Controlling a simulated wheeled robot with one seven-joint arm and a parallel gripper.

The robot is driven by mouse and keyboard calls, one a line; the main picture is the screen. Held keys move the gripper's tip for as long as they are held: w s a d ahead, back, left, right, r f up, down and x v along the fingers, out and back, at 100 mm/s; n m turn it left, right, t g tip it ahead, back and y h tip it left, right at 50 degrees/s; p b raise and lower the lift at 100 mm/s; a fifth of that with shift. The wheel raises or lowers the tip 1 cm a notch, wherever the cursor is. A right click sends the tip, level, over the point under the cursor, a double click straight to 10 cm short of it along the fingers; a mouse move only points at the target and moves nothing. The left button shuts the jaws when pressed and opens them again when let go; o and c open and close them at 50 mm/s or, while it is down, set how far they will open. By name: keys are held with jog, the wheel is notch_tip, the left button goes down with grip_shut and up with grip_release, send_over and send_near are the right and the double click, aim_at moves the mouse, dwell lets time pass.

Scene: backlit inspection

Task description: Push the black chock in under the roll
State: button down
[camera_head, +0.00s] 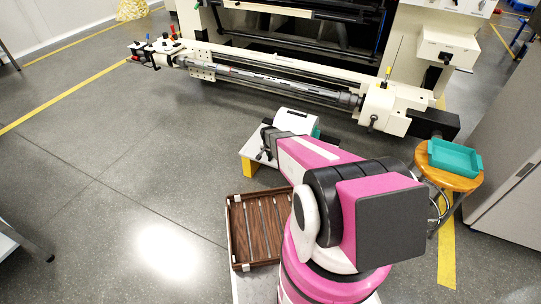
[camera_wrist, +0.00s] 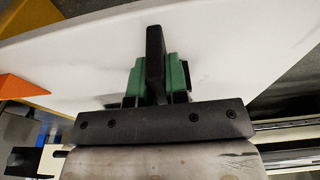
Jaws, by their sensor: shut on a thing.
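In the wrist view the black chock (camera_wrist: 155,52) is a dark upright slab between the two green fingers of my gripper (camera_wrist: 156,74). My gripper is shut on it, over a white board. In the head view a white cylindrical shape (camera_head: 293,121) with a teal edge, which looks like the roll, lies on or above the white board (camera_head: 247,150). My arm covers part of it and hides the chock. I cannot tell the gap between chock and roll, and the roll is not clearly seen in the wrist view.
An orange block (camera_wrist: 22,91) sits at the board's edge. A large machine with long bars (camera_head: 270,80) stands behind. A brown slatted tray (camera_head: 233,235) lies near my base. A wooden stool (camera_head: 450,180) with a teal tray (camera_head: 455,157) is at right.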

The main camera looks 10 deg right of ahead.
jog(key=shift+w+d, duration=0.9)
jog(key=shift+w, duration=0.3)
jog(key=shift+w+d, duration=0.85)
jog(key=shift+w, duration=0.35)
dwell(0.7)
jog(key=c, duration=1.1)
grip_release()
jog(key=shift+o, duration=0.2)
jog(key=shift+r, duration=0.1)
